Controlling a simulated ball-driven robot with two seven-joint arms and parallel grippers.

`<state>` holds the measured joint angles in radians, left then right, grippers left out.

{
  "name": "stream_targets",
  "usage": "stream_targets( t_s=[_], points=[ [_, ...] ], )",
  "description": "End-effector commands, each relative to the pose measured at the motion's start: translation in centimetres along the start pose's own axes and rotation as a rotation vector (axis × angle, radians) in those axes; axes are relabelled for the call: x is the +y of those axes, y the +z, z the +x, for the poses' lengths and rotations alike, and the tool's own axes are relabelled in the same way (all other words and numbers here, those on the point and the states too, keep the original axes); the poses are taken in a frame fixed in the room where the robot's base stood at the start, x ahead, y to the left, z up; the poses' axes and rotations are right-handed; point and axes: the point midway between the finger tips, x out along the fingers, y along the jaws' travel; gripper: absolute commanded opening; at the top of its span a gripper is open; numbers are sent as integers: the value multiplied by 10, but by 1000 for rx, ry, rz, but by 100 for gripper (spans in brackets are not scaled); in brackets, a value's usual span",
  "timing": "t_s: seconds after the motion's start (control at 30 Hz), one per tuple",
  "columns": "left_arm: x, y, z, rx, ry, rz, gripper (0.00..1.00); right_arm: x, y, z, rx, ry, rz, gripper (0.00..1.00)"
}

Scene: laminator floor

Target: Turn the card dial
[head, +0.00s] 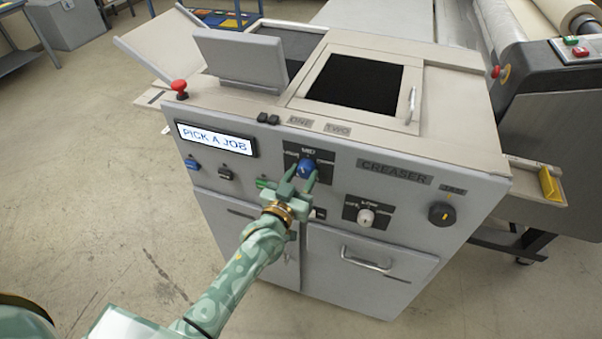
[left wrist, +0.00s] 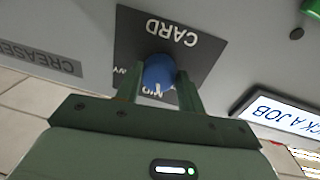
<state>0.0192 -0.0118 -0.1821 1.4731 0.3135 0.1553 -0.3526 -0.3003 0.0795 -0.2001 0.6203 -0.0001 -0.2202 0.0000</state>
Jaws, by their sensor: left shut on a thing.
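The card dial is a round blue knob (head: 306,169) on a dark label plate (head: 323,157) on the front panel of the grey creaser machine. My left gripper (head: 296,184) reaches it from below and is shut on the blue knob. In the left wrist view the blue knob (left wrist: 158,74) sits between the two green fingers, with a small white pointer mark at its lower edge. The plate (left wrist: 185,45) reads CARD there, upside down; other words on it are partly hidden by the fingers. My right gripper is not in view.
A lit display (head: 215,139) reads PICK A JOB left of the dial. A white knob (head: 366,217), a black knob (head: 442,214) and a door handle (head: 366,260) are to the right. A red stop button (head: 179,87) stands at the top left corner.

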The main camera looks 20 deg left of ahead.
Motion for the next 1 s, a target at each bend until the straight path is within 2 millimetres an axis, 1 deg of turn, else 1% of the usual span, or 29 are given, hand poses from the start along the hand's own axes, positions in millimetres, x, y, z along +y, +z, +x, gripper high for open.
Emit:
stream_targets(
  t_s=[0.03, 0.2, 0.6, 0.8, 1.0],
  points=[
    [0, -1, 0, 2, 0, -42, 16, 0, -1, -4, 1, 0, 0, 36],
    [1, 0, 0, 18, -5, -203, 16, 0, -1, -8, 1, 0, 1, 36],
    [2, 2, 0, 53, -15, -544, 16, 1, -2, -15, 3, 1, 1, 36],
    [2, 2, 0, 65, -18, -656, 16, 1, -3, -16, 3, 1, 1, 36],
    [3, 2, 0, 72, -20, -721, 16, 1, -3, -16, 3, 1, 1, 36]
  ],
)
